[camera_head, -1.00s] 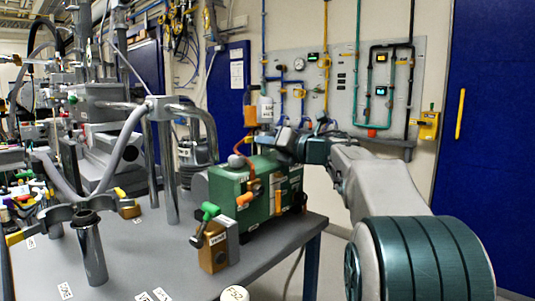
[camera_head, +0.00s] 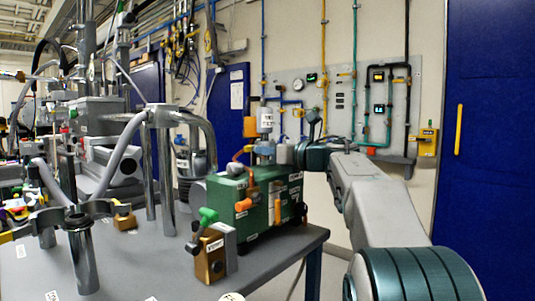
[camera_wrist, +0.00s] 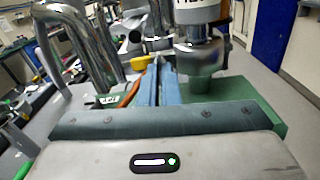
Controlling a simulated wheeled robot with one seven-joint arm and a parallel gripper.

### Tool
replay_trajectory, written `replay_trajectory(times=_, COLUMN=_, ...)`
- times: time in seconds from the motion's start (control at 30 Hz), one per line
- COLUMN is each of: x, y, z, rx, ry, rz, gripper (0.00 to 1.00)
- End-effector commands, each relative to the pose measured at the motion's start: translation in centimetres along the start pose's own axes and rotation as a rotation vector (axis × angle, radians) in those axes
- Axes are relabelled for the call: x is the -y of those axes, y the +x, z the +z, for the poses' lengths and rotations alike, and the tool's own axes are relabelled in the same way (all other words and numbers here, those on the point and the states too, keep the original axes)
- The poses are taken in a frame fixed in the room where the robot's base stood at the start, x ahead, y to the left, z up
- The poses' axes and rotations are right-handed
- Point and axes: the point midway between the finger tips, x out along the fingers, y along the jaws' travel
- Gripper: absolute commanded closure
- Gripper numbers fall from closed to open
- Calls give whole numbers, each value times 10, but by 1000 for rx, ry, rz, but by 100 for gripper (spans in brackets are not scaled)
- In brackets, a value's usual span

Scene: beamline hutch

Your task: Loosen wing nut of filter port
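The green pump box (camera_head: 258,203) stands at the right end of the bench. A white labelled canister (camera_head: 265,120), apparently the filter, stands upright on top of it; in the wrist view its metal lower part (camera_wrist: 198,52) is close to the right of my fingers. My gripper (camera_wrist: 157,62) reaches in from the right at the height of the canister's base. Its two blue fingers lie side by side, almost together, with no object visible between them. A yellow part (camera_wrist: 138,62) shows just left of the fingertips; I cannot tell whether it is the wing nut. No wing nut shows clearly.
An orange hose (camera_wrist: 129,94) runs beside my fingers. Bent chrome pipes (camera_head: 165,165) stand left of the pump. A brass block valve with a green handle (camera_head: 209,257) sits before it. Open floor lies right of the bench (camera_head: 315,236).

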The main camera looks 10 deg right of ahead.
Motion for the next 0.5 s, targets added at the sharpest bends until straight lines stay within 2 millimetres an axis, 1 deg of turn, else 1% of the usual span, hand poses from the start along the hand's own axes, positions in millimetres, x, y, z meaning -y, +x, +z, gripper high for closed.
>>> replay_trajectory(times=0.3, x=0, y=1, z=1, rx=3, ry=0, rz=-2, gripper=100)
replay_trajectory(times=0.4, x=0, y=1, z=1, rx=3, ry=0, rz=-1, gripper=75)
replay_trajectory(times=0.5, x=0, y=1, z=1, rx=2, ry=1, rz=-1, gripper=75)
